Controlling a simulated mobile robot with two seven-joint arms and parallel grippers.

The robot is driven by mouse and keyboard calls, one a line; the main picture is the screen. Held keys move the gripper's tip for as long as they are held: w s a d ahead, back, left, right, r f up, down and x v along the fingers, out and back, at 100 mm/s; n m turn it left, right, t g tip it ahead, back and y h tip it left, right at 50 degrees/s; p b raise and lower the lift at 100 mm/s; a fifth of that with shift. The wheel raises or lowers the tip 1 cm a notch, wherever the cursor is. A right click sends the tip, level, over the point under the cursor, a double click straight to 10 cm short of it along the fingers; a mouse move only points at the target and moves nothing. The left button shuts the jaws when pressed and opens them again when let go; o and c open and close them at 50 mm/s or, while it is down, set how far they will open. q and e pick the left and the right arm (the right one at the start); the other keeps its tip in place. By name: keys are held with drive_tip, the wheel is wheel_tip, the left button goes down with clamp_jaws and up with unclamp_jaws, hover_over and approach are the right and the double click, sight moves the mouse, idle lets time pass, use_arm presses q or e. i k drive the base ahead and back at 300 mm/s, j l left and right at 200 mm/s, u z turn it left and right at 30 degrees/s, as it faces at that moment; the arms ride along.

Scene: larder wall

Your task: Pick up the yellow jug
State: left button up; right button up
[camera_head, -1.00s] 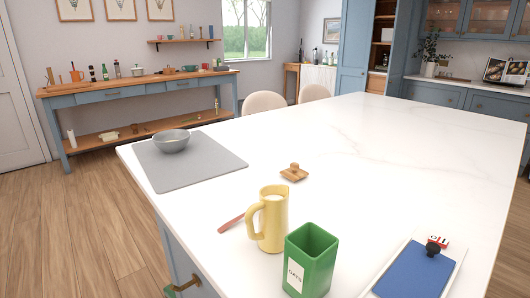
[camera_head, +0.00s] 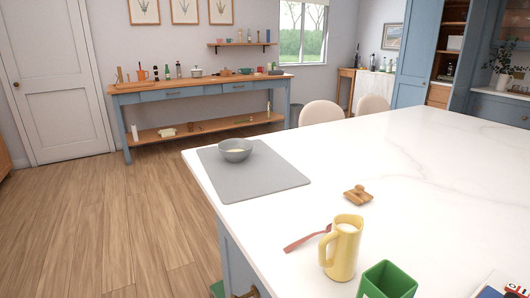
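The yellow jug (camera_head: 343,250) stands upright on the white island top near its front edge, with its handle toward the left. Something pale shows inside its mouth. A green square canister (camera_head: 387,281) stands close to its right and is cut off by the bottom of the picture. A reddish utensil (camera_head: 306,238) lies on the top just left of the jug. Neither of my grippers can be made out in the head view.
A grey mat (camera_head: 265,184) with a grey bowl (camera_head: 235,151) lies at the island's left corner. A wooden lid-like piece (camera_head: 358,195) lies behind the jug. A blue sideboard (camera_head: 205,93) stands by the wall.

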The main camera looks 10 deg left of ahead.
sight(340, 262)
drive_tip(key=i+j+z, duration=0.35)
drive_tip(key=j, duration=0.3)
drive_tip(key=i+j+z, duration=0.2)
drive_tip(key=i+j, duration=0.1)
drive_tip(key=j, duration=0.05)
